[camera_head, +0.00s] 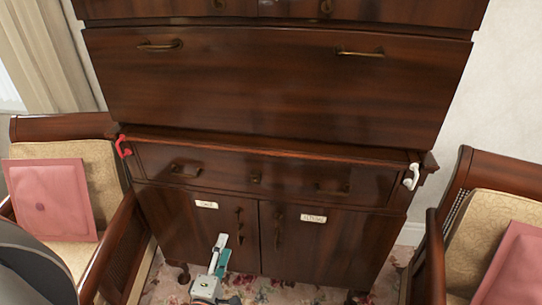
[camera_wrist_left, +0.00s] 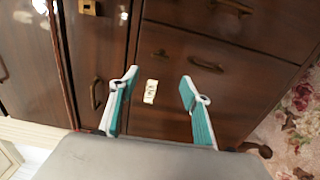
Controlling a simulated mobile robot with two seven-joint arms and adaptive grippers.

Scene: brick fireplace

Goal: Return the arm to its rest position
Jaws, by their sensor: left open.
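My left gripper (camera_head: 220,254) shows at the bottom of the head view, low in front of the dark wooden cabinet's lower doors (camera_head: 234,223). In the left wrist view its two white and teal fingers (camera_wrist_left: 160,78) are spread apart with nothing between them. Beyond the fingers, a small pale label (camera_wrist_left: 151,91) on the cabinet front shows through the gap. The fingers look apart from the cabinet, though the exact distance is unclear. My right gripper is in neither view.
A red item (camera_head: 123,147) and a white item (camera_head: 411,177) are at the cabinet ledge's left and right ends. A chair with a pink cushion (camera_head: 52,199) stands on the left, another chair (camera_head: 437,240) on the right. Patterned carpet (camera_head: 270,291) lies between.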

